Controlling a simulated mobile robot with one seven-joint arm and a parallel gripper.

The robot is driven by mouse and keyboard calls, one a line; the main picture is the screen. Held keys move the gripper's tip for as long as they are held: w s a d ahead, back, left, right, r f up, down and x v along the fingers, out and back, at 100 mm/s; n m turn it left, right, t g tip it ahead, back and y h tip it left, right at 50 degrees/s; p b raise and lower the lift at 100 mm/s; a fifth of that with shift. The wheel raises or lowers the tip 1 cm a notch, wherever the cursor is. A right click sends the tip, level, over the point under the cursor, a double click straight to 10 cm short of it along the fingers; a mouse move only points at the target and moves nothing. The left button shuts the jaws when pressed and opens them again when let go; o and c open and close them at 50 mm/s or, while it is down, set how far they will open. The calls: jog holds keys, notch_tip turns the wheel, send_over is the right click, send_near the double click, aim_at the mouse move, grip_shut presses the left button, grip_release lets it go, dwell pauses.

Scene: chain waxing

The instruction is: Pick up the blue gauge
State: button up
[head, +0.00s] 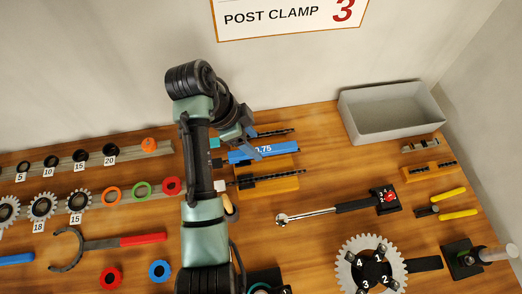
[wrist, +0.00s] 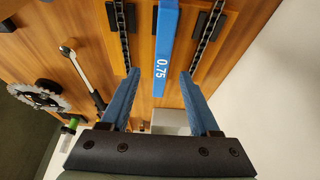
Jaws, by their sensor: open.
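The blue gauge (head: 268,151) is a flat blue bar marked 0.75, on the bench below the wall sign. In the wrist view the gauge (wrist: 166,32) runs down from the top edge, with its marked end between the fingers in the picture. My gripper (head: 248,142) is over the gauge's left part in the head view and hides some of it. In the wrist view my gripper (wrist: 160,76) has its two blue fingers spread, one to each side of the gauge. I cannot tell the height gap, and no contact shows.
Orange blocks with dark chain pieces (head: 277,183) lie close on both sides of the gauge. A grey bin (head: 392,125) stands behind right. A ratchet (head: 318,214), a chainring (head: 346,269) and yellow-handled pliers (head: 452,204) lie to the right; racks of gears stand left.

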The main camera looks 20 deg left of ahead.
aim_at(260, 150)
jog(key=shift+p+x, duration=0.55)
jog(key=shift+x, duration=1.8)
jog(key=shift+a, duration=0.15)
grip_shut()
